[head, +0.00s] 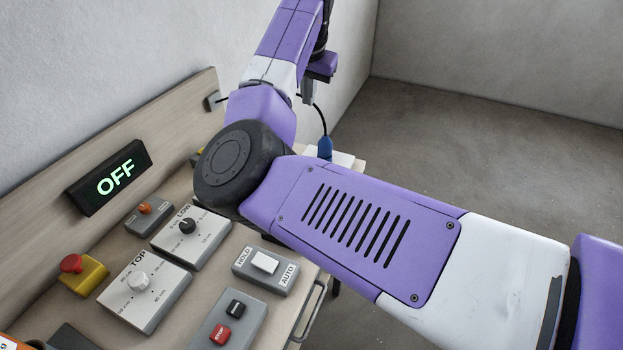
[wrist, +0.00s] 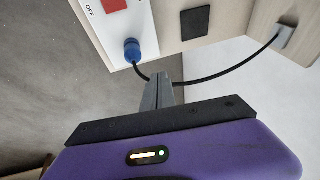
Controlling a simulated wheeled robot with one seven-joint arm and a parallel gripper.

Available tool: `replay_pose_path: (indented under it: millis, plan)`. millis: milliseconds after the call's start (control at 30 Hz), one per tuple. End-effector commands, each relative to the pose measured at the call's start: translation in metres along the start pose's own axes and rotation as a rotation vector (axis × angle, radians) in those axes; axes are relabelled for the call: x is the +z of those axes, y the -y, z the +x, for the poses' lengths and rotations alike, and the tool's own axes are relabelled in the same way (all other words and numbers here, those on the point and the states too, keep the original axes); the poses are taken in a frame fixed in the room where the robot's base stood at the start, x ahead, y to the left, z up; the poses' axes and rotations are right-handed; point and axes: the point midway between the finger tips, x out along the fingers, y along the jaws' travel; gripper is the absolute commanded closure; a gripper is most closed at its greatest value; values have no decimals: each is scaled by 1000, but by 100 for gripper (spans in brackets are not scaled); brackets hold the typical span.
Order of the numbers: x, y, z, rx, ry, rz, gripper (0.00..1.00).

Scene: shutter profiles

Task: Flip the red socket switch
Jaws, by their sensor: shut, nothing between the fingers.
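The red socket switch (wrist: 114,4) shows at the top of the wrist view, cut off by the frame edge. It sits on a white socket plate (wrist: 100,28) with an "OFF" mark beside it. A blue plug (wrist: 132,49) is in the plate, with a black cable running right. My gripper (wrist: 158,80) is shut and empty, its fingertips below and right of the plug in the picture, apart from the switch. The cable passes close to the fingertips; I cannot tell if they touch. In the head view the blue plug (head: 324,147) shows behind my arm; the red switch is hidden.
The bench holds a lit "OFF" display (head: 111,178), a red emergency button (head: 71,263), two dial boxes, a HOLD/AUTO rocker (head: 265,263) and a box with a red stop button (head: 220,335). A dark square (wrist: 195,22) is right of the plate. Floor at right is clear.

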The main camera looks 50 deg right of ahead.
Motion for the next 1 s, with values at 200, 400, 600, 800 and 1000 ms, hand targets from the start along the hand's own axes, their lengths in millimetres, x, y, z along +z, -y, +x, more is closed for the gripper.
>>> replay_pose_path:
  millis: [200, 400, 600, 800, 1000]
  plan:
    - [64, -17, 5, 128, 258, -5, 100]
    - [80, -23, -1, 154, 325, 12, 100]
    - [80, -23, -1, 154, 326, 14, 100]
    - [81, -23, 3, 153, 325, 13, 100]
    - [89, -27, 26, 155, 326, 13, 100]
